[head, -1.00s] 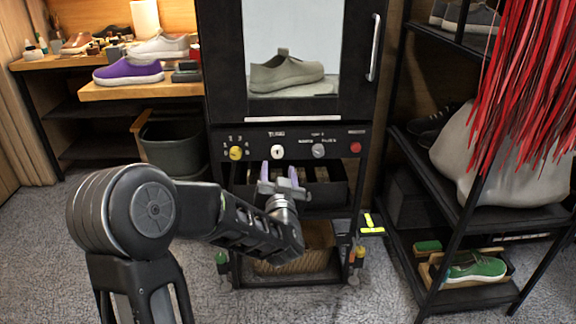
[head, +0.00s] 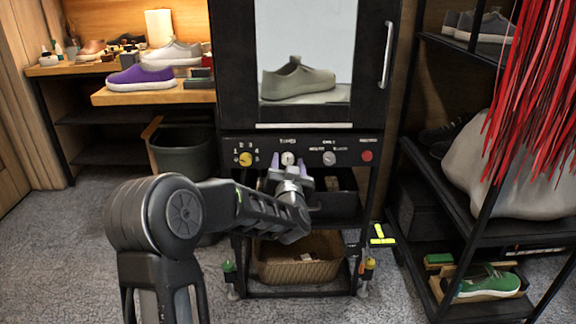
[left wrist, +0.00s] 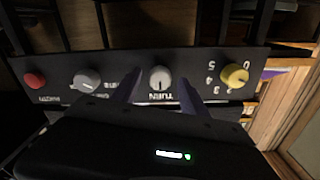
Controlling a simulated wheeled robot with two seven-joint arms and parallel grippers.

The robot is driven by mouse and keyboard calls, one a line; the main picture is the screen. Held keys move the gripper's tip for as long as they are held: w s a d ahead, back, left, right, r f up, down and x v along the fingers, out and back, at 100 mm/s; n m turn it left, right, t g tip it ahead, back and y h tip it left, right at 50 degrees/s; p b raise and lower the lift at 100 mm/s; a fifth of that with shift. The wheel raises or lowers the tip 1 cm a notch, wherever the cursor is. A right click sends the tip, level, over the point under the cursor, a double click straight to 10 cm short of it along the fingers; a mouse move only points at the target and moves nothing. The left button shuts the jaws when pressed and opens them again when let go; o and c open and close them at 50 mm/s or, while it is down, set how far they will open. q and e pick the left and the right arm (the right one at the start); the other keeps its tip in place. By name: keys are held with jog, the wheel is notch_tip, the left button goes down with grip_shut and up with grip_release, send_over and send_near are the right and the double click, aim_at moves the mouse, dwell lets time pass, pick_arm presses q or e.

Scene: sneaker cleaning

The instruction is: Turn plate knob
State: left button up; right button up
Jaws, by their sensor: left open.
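My left gripper (head: 289,172) is open at the black control panel (head: 350,145) of the cabinet. Its two purple fingers stand on either side of the white middle knob (head: 288,158), labelled something like "TURN". In the left wrist view, which is upside down, the white knob (left wrist: 160,78) shows between the fingertips (left wrist: 159,85); I cannot tell whether they touch it. A yellow numbered knob (head: 245,158) is to its left, a grey knob (head: 329,158) and a red button (head: 367,156) to its right. My right gripper is not in view.
A grey shoe (head: 298,80) stands behind the cabinet door's glass. An open drawer (head: 335,205) and a basket (head: 300,262) are below the panel. A shelf rack (head: 470,225) with a green shoe (head: 488,281) is on the right. A bin (head: 183,150) is left.

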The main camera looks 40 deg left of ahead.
pick_arm(q)
grip_shut()
dwell(0.4)
jog(key=m+p, duration=0.3)
jog(key=shift+d+r+m+p, duration=0.1)
jog(key=shift+r+m+p, duration=0.05)
jog(key=shift+m+p, duration=0.95)
jog(key=shift+m, duration=0.2)
jog(key=shift+m+p, duration=0.3)
jog(key=shift+m, duration=0.2)
jog(key=shift+f, duration=0.2)
grip_release()
